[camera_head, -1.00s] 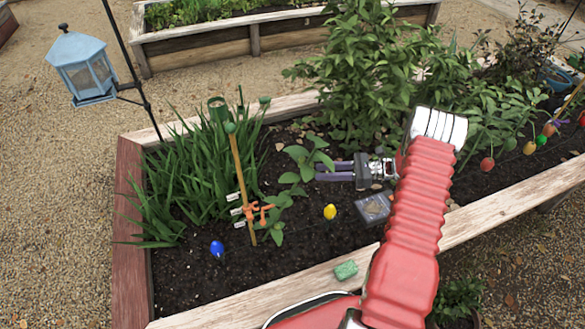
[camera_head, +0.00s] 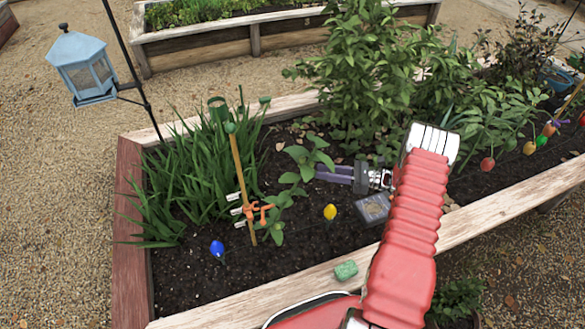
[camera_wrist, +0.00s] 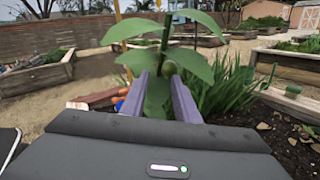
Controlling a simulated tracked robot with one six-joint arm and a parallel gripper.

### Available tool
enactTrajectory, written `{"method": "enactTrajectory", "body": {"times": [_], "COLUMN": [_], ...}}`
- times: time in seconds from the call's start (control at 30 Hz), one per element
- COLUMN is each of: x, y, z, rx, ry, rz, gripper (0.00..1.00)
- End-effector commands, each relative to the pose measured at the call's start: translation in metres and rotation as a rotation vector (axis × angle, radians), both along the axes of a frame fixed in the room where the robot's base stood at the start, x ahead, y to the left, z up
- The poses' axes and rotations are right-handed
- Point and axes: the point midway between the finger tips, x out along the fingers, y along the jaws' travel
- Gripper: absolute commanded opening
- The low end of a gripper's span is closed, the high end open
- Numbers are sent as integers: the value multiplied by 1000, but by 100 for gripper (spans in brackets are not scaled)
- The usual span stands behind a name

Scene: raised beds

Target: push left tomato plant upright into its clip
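A leafy green tomato plant (camera_head: 305,163) leans to the right of a wooden stake (camera_head: 238,175) in the bed. An orange clip (camera_head: 257,212) sits on the stake's lower part, and the plant's upper stem is apart from it. My gripper (camera_head: 320,174) is just right of the upper leaves, its two purple fingers pointing left. In the wrist view my gripper (camera_wrist: 161,80) has its fingers apart. The plant's stem and leaves (camera_wrist: 163,60) show between and beyond the fingertips. Whether a finger touches the stem I cannot tell.
Strappy green leaves (camera_head: 195,170) grow left of the stake. A blue marker (camera_head: 217,249) and a yellow marker (camera_head: 330,212) stand in the soil. A label plate (camera_head: 373,209) lies below my gripper. A green sponge-like block (camera_head: 346,270) rests on the front board. A tall bush (camera_head: 365,80) stands behind.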

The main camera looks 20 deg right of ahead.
Motion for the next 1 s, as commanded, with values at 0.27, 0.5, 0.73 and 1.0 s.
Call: {"method": "enactTrajectory", "body": {"times": [0.27, 0.5, 0.73, 1.0], "x": [23, 42, 56, 60], "y": [38, 69, 92, 99], "z": [0, 0, 0, 0], "rx": [-1, 0, -1, -1], "ry": [-1, 0, 0, 0], "rz": [3, 4, 1, 1], "gripper": [28, 28, 28, 28]}}
